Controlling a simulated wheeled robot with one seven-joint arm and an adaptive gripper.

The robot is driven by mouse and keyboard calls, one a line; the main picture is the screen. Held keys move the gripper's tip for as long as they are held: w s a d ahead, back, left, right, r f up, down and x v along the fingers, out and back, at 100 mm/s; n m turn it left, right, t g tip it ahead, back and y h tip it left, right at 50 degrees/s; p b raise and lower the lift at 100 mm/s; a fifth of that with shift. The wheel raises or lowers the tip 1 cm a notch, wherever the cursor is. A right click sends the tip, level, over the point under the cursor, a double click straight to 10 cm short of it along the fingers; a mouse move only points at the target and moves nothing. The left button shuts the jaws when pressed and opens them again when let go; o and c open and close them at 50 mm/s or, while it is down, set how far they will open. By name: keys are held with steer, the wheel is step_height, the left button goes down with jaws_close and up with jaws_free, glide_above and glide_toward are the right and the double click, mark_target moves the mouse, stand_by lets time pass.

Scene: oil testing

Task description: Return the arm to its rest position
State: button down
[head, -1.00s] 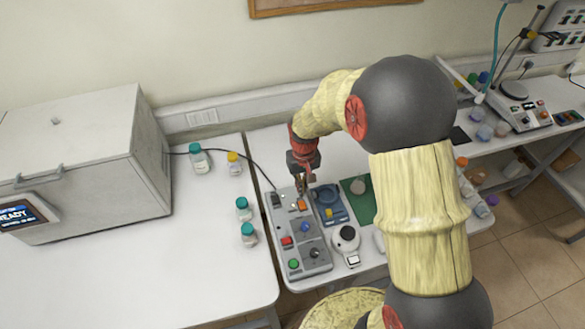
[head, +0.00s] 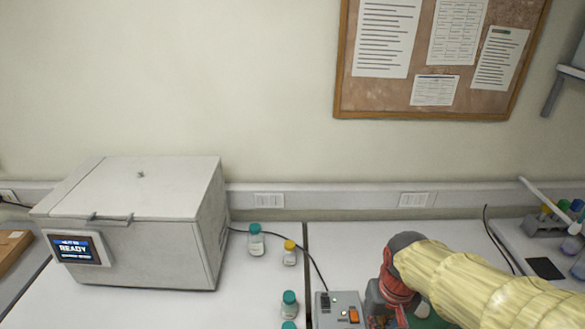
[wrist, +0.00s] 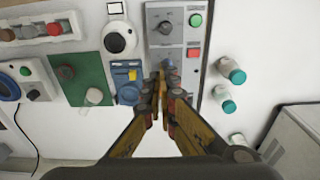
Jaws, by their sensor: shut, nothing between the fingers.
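My gripper (wrist: 161,88) is shut and empty in the wrist view, its two fingers meeting over the grey control box (wrist: 178,58). I cannot tell whether the fingertips touch anything. In the head view, my red and dark wrist and yellow arm come in at the lower right, beside the control box (head: 337,308), and the fingertips run out of the frame at the bottom edge.
A grey chest (head: 135,225) showing READY stands on the left bench. Several capped bottles, one teal-capped (head: 256,240) and one yellow-capped (head: 289,254), stand between it and the control box. A blue device (wrist: 126,80) and green mat (wrist: 88,80) lie beside my fingers.

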steer(key=s+r+t+b, duration=0.4)
steer(key=s+r+b, duration=0.1)
steer(key=s+b, duration=0.1)
steer(key=shift+s+t+b, duration=0.35)
steer(key=shift+s+t, duration=0.05)
steer(key=shift+s, duration=0.1)
steer(key=c, duration=2.5)
jaws_free()
steer(key=shift+r, duration=0.2)
steer(key=shift+c, duration=0.2)
